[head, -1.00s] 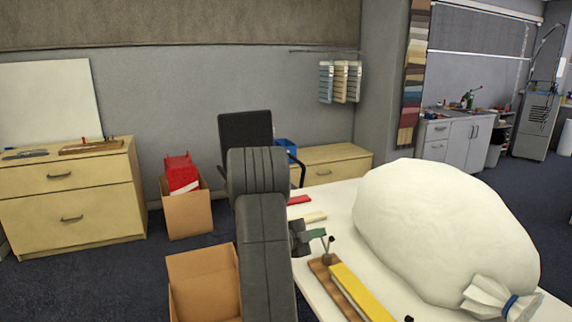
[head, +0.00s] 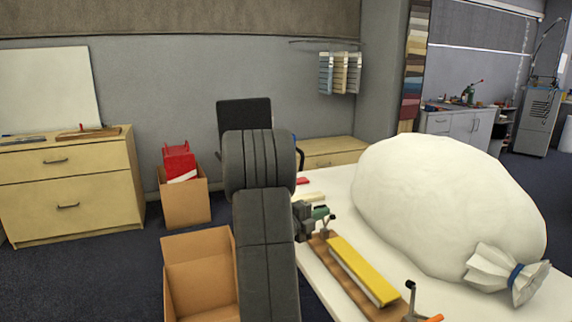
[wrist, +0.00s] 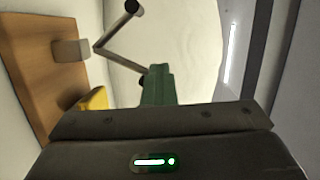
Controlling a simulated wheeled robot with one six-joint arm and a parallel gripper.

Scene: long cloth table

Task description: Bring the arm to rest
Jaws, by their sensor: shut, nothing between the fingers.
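My arm (head: 262,230) stretches out from the bottom of the head view, folded at a thick ribbed joint. My gripper (head: 321,212) shows small beside the arm, over the near left part of the table, with green fingers. In the wrist view, the gripper (wrist: 157,75) is shut, its green fingers together and nothing held. It is close to a wooden board (head: 322,252) with a yellow bar (head: 362,270) on it. Part of the gripper is hidden behind the arm in the head view.
A big white sack (head: 445,200), tied with a blue band, fills much of the white table (head: 440,295). Upright clamp levers (head: 410,298) stand at the board's ends. An open cardboard box (head: 198,265) stands on the floor left of my arm.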

